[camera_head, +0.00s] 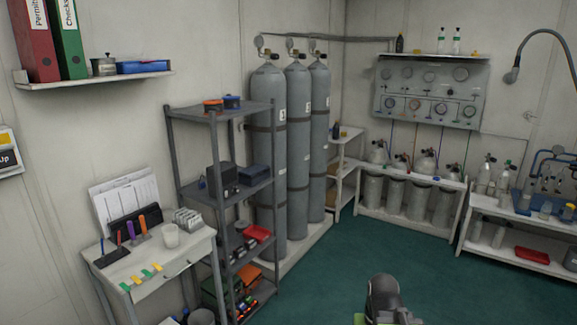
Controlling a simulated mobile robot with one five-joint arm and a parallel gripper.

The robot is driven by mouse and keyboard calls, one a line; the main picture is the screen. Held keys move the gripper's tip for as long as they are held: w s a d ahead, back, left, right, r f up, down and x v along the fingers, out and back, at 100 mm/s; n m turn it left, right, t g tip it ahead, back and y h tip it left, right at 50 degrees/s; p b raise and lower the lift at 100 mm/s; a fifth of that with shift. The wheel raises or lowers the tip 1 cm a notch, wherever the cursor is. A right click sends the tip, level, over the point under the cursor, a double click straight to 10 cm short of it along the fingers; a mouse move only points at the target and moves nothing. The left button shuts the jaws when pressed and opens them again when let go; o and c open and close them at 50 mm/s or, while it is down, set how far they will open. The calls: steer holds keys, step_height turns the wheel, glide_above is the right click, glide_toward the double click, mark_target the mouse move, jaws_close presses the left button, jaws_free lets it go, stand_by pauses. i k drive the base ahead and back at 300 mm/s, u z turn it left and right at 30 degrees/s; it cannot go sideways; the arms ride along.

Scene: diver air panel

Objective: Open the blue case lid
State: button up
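A dark blue box-like case (255,175) sits on the middle shelf of the grey rack, right of a black box. Its lid looks shut, but it is small and its latch or seam cannot be made out. A flatter, brighter blue case or tray (143,67) lies on the wall shelf at the upper left; whether it has a lid cannot be told. A dark grey part of my arm (385,297) shows at the bottom, right of centre, far from both. My gripper fingers are not in view.
The grey rack (191,116) stands between a small white desk (145,275) and tall grey cylinders (297,150). A black box (222,178) crowds the dark blue case. Green floor (330,285) is clear in front. Low benches with bottles line the back right.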

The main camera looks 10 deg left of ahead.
mark_target(252, 171)
steer(key=z, duration=0.05)
steer(key=i, duration=1.1)
steer(key=u, duration=0.95)
steer(key=i, duration=0.9)
steer(key=u, duration=0.65)
